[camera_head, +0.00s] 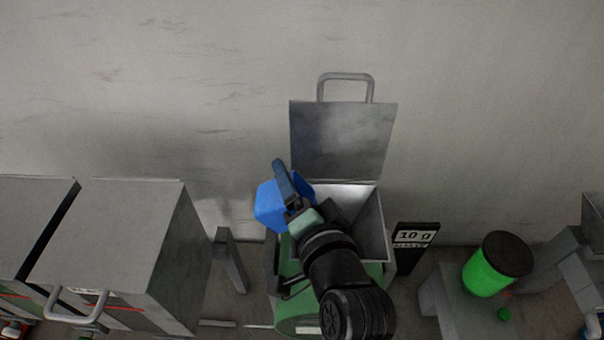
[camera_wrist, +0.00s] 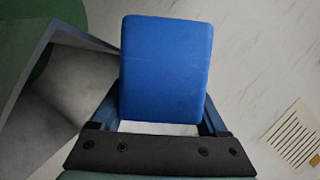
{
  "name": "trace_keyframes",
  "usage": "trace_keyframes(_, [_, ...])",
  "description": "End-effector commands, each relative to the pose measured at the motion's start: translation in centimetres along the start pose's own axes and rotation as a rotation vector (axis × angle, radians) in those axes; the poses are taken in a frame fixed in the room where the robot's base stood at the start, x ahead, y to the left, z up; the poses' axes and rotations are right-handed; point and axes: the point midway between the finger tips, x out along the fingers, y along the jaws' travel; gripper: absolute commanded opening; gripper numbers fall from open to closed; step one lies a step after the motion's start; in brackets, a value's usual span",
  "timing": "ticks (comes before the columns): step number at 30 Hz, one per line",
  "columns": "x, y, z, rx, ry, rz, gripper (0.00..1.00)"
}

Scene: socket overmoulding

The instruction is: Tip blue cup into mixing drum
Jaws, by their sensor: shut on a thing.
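The blue cup (camera_head: 269,206) is held in my gripper (camera_head: 290,187) above the left part of the mixing drum's opening. In the wrist view the blue cup (camera_wrist: 167,68) sits between the two fingers of my gripper (camera_wrist: 162,122). The cup looks tilted; its contents cannot be seen. The mixing drum (camera_head: 372,222) is a grey metal hopper on a green body, with its lid (camera_head: 343,140) standing open behind it. My arm hides part of the opening. In the wrist view a grey wall of the drum (camera_wrist: 30,65) shows at the left.
Grey boxes (camera_head: 115,230) stand at the left. A black sign reading "10 g" (camera_head: 413,236) is right of the drum. A green container with a dark lid (camera_head: 487,270) stands on a grey stand further right. The wall is close behind.

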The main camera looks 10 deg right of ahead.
Motion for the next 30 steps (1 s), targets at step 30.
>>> trace_keyframes(30, [1.1,-1.3,2.8,-0.396,-0.007,0.161,0.18])
